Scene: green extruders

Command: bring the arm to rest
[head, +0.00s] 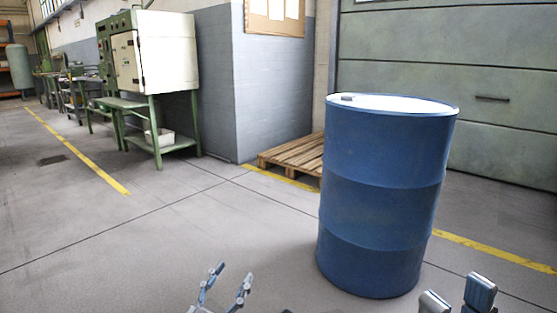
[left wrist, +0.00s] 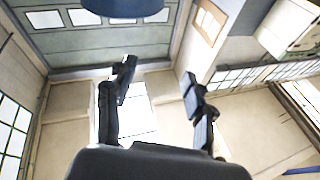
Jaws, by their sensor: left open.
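My left gripper (head: 232,274) is at the bottom of the head view, left of the blue drum and apart from it in the picture. Its two fingers are spread, with nothing between them. In the left wrist view the same gripper (left wrist: 160,75) is open and empty. My right gripper (head: 458,290) shows only its two fingertips at the lower right edge of the head view. They stand apart with nothing seen between them; the rest is out of frame.
A green-legged cabinet (head: 160,55) stands at the left. The floor at left is clear.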

